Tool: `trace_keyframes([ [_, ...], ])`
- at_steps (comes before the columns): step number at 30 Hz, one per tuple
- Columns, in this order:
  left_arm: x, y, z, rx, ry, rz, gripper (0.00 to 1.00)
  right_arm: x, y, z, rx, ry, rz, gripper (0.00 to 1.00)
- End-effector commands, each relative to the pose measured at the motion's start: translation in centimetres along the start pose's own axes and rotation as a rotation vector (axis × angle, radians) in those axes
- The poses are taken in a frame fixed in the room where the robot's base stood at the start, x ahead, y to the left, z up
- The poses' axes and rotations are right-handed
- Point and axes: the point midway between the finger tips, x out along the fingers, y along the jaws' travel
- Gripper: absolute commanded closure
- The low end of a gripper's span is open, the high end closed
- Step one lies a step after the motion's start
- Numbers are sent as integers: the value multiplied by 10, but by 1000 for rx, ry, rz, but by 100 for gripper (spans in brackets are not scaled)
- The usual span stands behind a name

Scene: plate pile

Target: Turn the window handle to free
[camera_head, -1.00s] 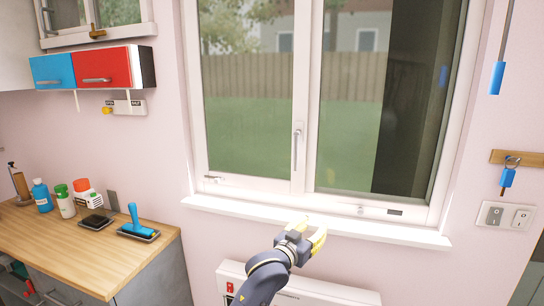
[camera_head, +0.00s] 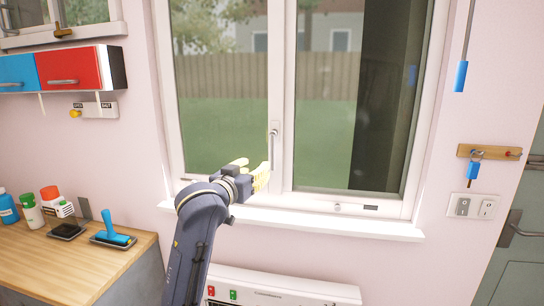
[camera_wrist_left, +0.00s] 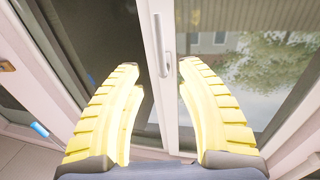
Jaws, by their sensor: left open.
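The window handle (camera_head: 273,150) is a slim grey-white lever on the middle frame post of the window (camera_head: 281,110). It hangs vertically, its grip pointing down. My left gripper (camera_head: 256,170), with yellow ribbed fingers, is just left of and around the height of the handle's lower end in the head view. In the left wrist view my left gripper (camera_wrist_left: 159,66) is open, and the handle (camera_wrist_left: 160,45) shows beyond and between the fingertips. I cannot tell whether a finger touches it; the gripper holds nothing. My right gripper is not in view.
The white windowsill (camera_head: 300,220) runs below the window, with a white panel unit (camera_head: 285,287) under it. A wooden worktop (camera_head: 60,262) with bottles and a blue-handled tool (camera_head: 113,230) is at left. A red and blue cabinet (camera_head: 70,66) hangs above it.

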Motion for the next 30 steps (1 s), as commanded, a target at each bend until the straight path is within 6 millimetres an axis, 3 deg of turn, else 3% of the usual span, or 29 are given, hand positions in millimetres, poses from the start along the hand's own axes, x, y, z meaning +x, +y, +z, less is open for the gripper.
trace_keyframes([
  [9,57,0,0,0,-2,1,63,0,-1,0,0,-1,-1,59],
  [18,101,0,0,1,-1,0,63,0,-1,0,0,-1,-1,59],
  [30,128,0,1,1,-1,-1,63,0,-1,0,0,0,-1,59],
])
